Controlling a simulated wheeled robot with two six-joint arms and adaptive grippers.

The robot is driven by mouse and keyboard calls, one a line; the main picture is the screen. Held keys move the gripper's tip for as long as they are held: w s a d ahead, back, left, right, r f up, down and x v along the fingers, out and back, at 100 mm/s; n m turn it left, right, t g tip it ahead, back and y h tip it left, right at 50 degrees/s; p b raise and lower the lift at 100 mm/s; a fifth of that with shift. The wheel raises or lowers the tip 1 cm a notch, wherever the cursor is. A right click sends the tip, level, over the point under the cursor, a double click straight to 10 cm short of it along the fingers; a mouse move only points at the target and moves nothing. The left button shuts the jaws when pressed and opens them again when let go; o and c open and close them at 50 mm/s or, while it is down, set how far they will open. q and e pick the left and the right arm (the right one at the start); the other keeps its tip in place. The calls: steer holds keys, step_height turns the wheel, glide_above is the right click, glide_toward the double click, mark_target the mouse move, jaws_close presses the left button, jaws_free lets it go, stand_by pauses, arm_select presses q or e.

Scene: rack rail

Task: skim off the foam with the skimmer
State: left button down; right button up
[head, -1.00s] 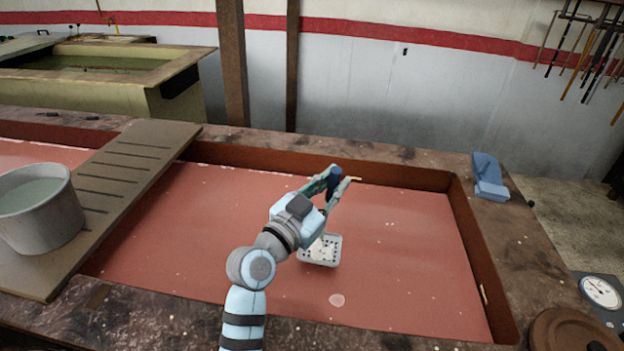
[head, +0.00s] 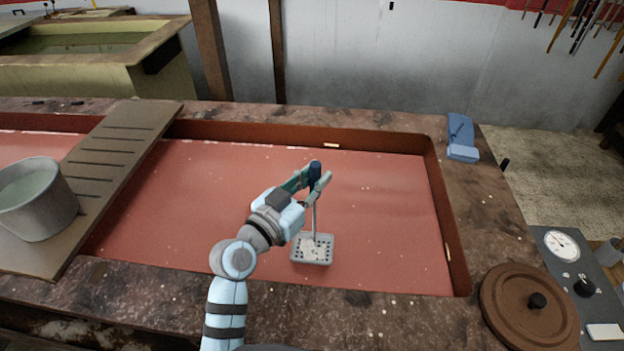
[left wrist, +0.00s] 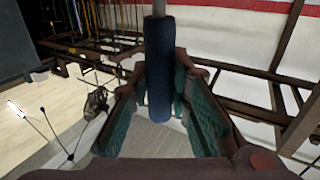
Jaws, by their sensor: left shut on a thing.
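My left gripper (head: 312,182) is shut on the dark blue handle of the skimmer (head: 313,250). The handle (left wrist: 159,70) stands between the green finger pads in the left wrist view. The skimmer's thin rod runs down to a light grey, square perforated pan with pale foam in it. The pan is over the reddish liquid of the vat (head: 220,210), near its front edge; I cannot tell whether it touches the surface. A few small pale specks of foam dot the liquid. My right gripper is not in view.
A slatted board (head: 115,165) lies across the vat's left part and bears a grey bucket (head: 42,215) of pale liquid. A blue cloth-like item (head: 461,138) lies on the right rim. A round brown lid (head: 528,308) and a gauge panel (head: 580,270) are at right.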

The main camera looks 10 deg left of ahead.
mark_target(318, 169)
arm_select(q)
steer(key=r+p, duration=0.1)
steer(key=d+r+p, duration=0.1)
steer(key=r, duration=0.1)
steer(key=shift+r, duration=0.25)
steer(key=r+p, duration=0.2)
steer(key=a+r+p, duration=0.1)
steer(key=r+p, duration=0.1)
steer(key=r, duration=0.1)
steer(key=shift+a+p, duration=0.15)
steer(key=shift+p, duration=0.25)
steer(key=shift+r+p, duration=0.35)
steer(key=shift+r, duration=0.05)
steer(key=shift+d, duration=0.25)
steer(key=shift+d+f, duration=0.1)
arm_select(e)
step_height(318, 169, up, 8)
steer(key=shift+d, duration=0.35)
arm_select(q)
steer(key=shift+a, duration=0.2)
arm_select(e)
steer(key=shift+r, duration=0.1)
arm_select(q)
steer(key=shift+d, duration=0.1)
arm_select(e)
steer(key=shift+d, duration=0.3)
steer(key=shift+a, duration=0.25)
